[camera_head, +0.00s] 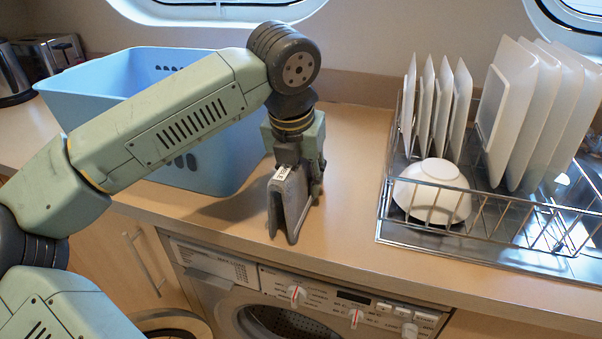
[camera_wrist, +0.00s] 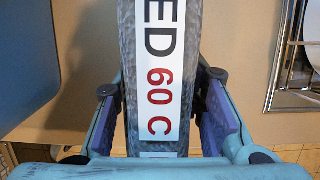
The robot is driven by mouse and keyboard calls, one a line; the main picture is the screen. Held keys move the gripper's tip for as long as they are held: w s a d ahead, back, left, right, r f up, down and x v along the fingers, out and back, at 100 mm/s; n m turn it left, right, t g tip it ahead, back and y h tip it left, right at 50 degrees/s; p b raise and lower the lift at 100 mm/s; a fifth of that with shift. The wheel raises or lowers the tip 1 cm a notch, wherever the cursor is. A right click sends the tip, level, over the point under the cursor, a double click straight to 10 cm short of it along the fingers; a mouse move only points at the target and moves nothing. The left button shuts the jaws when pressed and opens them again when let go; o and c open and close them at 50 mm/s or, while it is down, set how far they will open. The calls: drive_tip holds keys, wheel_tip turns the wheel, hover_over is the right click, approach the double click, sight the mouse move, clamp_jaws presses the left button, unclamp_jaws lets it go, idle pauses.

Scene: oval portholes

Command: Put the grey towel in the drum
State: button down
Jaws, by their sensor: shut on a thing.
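The grey towel (camera_head: 291,208) hangs folded from my gripper (camera_head: 297,170), its two lower ends pointing down near the counter's front edge. I cannot tell whether they touch the counter. In the wrist view the towel (camera_wrist: 187,60) runs between the fingers of my gripper (camera_wrist: 160,95), which is shut on it. A white label (camera_wrist: 160,75) on the towel reads "ED 60 C" in part. The drum (camera_head: 285,322) is inside the washing machine (camera_head: 240,292) under the counter, below the towel. Only the top of its round opening shows.
The machine's round door (camera_head: 170,322) appears swung open to the left. A blue basket (camera_head: 215,165) stands left of my gripper, partly behind my arm. A dish rack (camera_head: 480,238) with white plates (camera_head: 515,110) and a bowl (camera_head: 433,190) stands at right. Counter between them is clear.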

drive_tip(key=shift+f, duration=0.15)
drive_tip(key=c, duration=1)
unclamp_jaws()
drive_tip(key=shift+c, duration=0.2)
drive_tip(key=shift+r, duration=0.25)
drive_tip(key=b+v, duration=0.1)
drive_tip(key=v, duration=1.1)
drive_tip(key=shift+s+f, duration=0.1)
